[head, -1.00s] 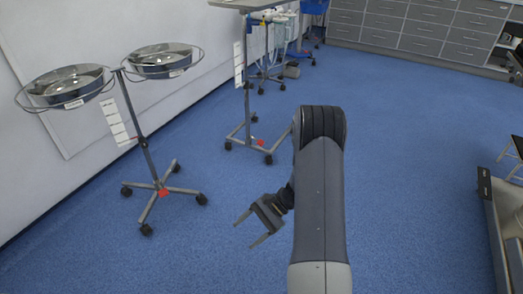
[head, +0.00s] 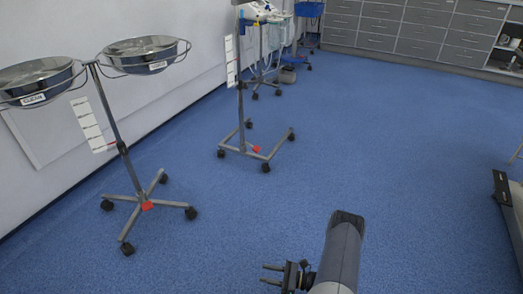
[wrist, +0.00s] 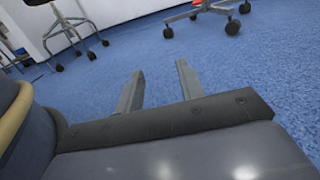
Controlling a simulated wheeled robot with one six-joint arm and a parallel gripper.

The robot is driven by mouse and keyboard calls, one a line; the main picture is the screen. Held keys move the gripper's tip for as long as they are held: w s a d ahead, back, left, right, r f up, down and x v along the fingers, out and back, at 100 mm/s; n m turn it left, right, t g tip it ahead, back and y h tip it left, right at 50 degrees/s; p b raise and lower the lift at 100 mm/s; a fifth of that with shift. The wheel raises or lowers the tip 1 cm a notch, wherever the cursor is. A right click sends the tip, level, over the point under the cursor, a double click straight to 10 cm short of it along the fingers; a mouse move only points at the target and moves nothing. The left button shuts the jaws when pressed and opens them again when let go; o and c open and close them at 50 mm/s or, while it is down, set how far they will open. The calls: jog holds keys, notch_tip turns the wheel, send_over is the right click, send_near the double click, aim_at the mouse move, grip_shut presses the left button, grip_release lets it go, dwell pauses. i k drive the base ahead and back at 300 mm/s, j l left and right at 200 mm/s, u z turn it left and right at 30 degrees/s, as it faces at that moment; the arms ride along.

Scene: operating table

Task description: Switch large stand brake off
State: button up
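Two wheeled stands show in the head view, and I cannot tell which one the task calls large. The two-bowl stand (head: 119,140) is at the left, with a red brake pedal (head: 147,205) low on its star base. The tray stand (head: 241,110) is farther back, with a red pedal (head: 256,149) on its U-shaped base. My gripper (head: 266,274) is open and empty above the floor, right of and nearer than both. Its spread fingers also show in the wrist view (wrist: 160,88). A caster base with a red part (wrist: 197,3) is cut off at the top there.
Blue floor (head: 360,150) is clear between the stands and the grey cabinets (head: 400,30) at the back. A white wall (head: 60,140) runs behind the stands at the left. A dark-edged object (head: 508,205) stands at the right edge.

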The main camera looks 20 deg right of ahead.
aim_at(256, 149)
jog(key=i+l+z, duration=0.15)
jog(key=i+l, duration=0.15)
jog(key=i, duration=0.45)
jog(key=i+l+z, duration=0.15)
jog(key=i, duration=0.6)
jog(key=i+l+z, duration=0.15)
jog(key=i, duration=0.65)
